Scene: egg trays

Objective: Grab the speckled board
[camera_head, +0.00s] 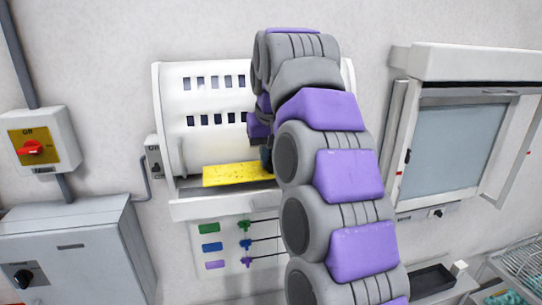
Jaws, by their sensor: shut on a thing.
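The speckled board (232,174) is a flat yellow piece with small darker marks. It lies low in the opening of a white wall-mounted cabinet, above its front ledge. My gripper (267,160) is at the board's right end and is shut on it. My arm hides the board's right end and most of the fingers. I cannot tell whether the board touches the surface beneath it.
The white cabinet (172,120) has slotted rows at the back and a front ledge (215,205). Coloured plugs and labels sit below it. A grey box (75,250) and red switch (35,147) are left. A shuttered wall unit (455,140) and wire rack (520,262) are right.

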